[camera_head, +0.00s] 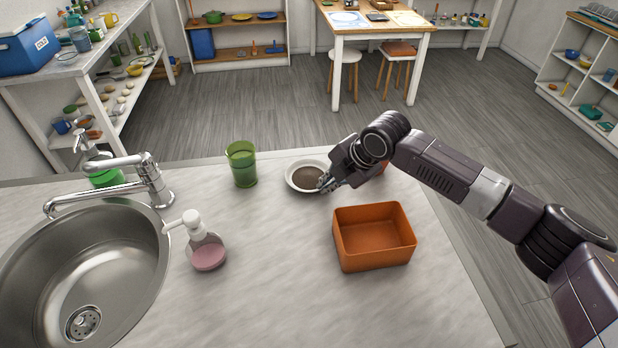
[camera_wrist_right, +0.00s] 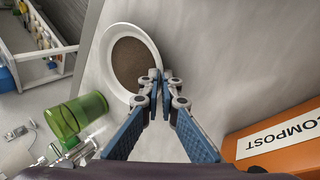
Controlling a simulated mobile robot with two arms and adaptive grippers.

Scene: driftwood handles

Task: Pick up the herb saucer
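The herb saucer (camera_head: 307,177), a round white dish with a dark brown inside, is near the back edge of the counter. In the right wrist view the saucer (camera_wrist_right: 130,62) fills the upper middle. My right gripper (camera_head: 325,183) is at the saucer's right rim in the head view. In the right wrist view its fingertips (camera_wrist_right: 164,82) are close together with the saucer's rim between them. I cannot tell whether the saucer is lifted off the counter. My left gripper is not in view.
A green glass (camera_head: 242,164) stands left of the saucer. An orange compost bin (camera_head: 373,236) stands in front and to the right. A soap dispenser (camera_head: 205,244) and a sink (camera_head: 88,275) are at the left. The counter's front middle (camera_head: 280,290) is clear.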

